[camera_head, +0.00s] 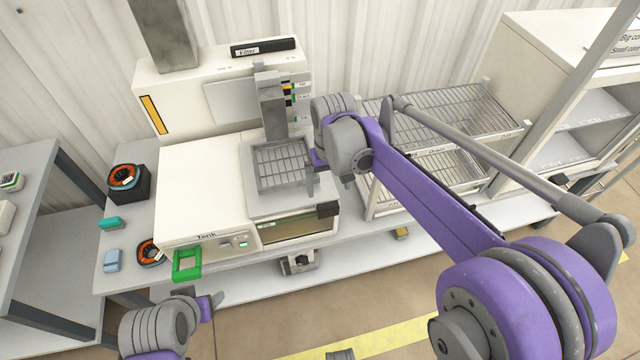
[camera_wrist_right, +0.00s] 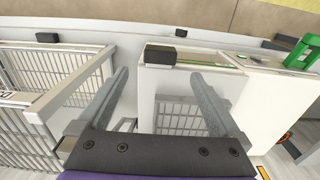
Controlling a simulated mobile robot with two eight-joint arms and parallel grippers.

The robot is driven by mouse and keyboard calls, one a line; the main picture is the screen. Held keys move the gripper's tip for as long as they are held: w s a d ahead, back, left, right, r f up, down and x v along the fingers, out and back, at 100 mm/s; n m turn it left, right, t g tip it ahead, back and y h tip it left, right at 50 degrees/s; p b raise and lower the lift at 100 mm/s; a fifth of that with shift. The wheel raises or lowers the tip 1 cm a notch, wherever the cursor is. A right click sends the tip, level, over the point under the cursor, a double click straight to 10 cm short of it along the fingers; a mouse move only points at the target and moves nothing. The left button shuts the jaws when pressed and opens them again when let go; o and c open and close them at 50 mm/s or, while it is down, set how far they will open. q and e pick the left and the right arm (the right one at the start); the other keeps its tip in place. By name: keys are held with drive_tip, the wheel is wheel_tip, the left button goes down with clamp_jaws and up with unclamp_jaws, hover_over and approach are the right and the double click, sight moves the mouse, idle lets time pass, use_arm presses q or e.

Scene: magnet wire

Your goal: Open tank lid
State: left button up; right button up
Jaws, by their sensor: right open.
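The white tank (camera_head: 188,205) stands on the bench with a flat white top that lies level; its front carries the word "Tank". A green handle (camera_head: 187,265) sticks out at its front left corner. The handle also shows at the upper right of the right wrist view (camera_wrist_right: 303,52). My right gripper (camera_head: 312,174) is open and empty, over the right side of the grey mesh basket (camera_head: 275,165), well to the right of the handle. In the right wrist view the basket (camera_wrist_right: 180,116) shows between the spread fingers. My left gripper (camera_head: 207,304) is low in front of the bench; its jaws are unclear.
A wire rack (camera_head: 440,120) stands right of the tank, close to my right arm. A grey upright arm (camera_head: 272,105) rises behind the basket. Orange wire spools (camera_head: 124,177) and small blue and teal blocks (camera_head: 112,260) lie on the bench at left. A lower shelf runs below.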

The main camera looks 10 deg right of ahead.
sight(328, 206)
drive_tip(key=shift+w+a+f, duration=0.1)
drive_tip(key=shift+w+f, duration=0.15)
drive_tip(key=shift+w, duration=0.25)
drive_tip(key=f, duration=1)
drive_tip(key=shift+s+f+b, duration=0.15)
drive_tip(key=shift+s+b, duration=0.2)
drive_tip(key=shift+s, duration=0.05)
drive_tip(key=shift+c, duration=0.2)
clamp_jaws()
